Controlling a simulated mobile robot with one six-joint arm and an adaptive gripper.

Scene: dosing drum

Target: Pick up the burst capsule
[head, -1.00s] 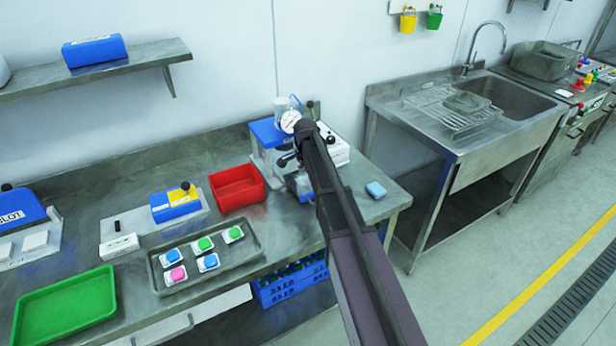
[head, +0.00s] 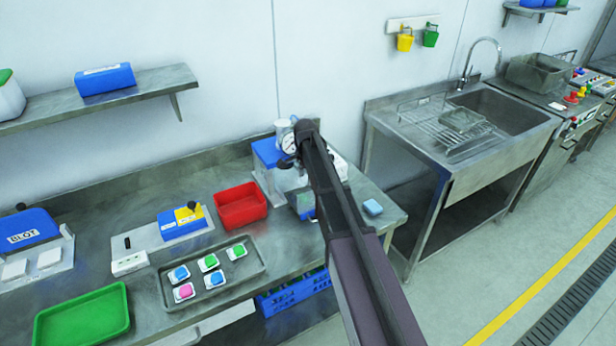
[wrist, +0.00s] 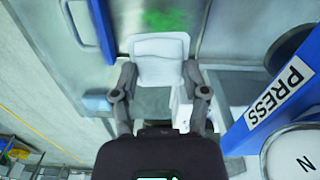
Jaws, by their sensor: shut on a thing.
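In the wrist view my gripper (wrist: 160,88) has its two fingers on either side of a white, roughly square piece (wrist: 160,58), which looks like the burst capsule, and is shut on it. A blurred green patch (wrist: 166,20) lies just beyond its far edge on the grey surface. Whether the patch touches the piece I cannot tell. In the head view my arm hides the gripper and what it holds. The blue-and-white press (wrist: 275,90) with its PRESS label stands close on the right in the wrist view.
A dark tray (head: 258,267) holds several white capsules with coloured tops. A red bin (head: 241,205), a green tray (head: 83,318) and a blue-yellow device (head: 183,220) stand on the bench. A blue sponge-like block (head: 373,207) lies near its right end. A sink (head: 505,112) is further right.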

